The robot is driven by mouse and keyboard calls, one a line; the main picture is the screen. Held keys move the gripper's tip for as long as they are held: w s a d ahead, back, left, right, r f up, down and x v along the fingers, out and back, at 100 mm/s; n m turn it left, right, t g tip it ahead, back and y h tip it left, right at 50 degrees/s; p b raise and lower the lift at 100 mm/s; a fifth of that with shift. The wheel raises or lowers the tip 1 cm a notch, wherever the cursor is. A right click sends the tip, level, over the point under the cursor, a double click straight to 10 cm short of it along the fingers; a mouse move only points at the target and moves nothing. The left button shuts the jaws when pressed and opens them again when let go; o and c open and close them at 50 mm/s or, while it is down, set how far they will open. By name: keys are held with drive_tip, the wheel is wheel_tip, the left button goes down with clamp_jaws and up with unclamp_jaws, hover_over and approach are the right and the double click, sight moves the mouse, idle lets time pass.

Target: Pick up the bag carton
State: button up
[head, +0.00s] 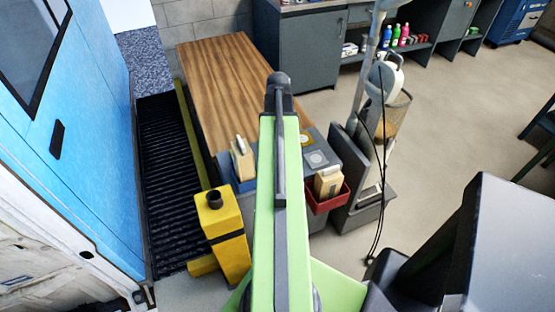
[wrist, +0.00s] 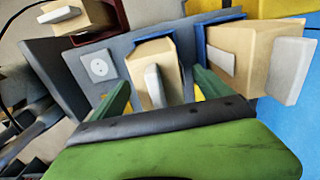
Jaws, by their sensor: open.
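Three beige cartons with pale grey blocks on them show in the wrist view. No label shows which is the bag carton. My arm hides the middle carton in the head view.
A wooden-topped bench (head: 225,85) stretches behind the grey panel. A yellow post (head: 220,225) stands front left, near a blue vehicle (head: 85,120). A grey upright machine with a hanging cable (head: 375,165) stands right of the red bin. Open floor lies further right.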

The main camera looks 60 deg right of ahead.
drive_tip(key=shift+f, duration=0.8)
drive_tip(key=shift+c, duration=0.3)
clamp_jaws()
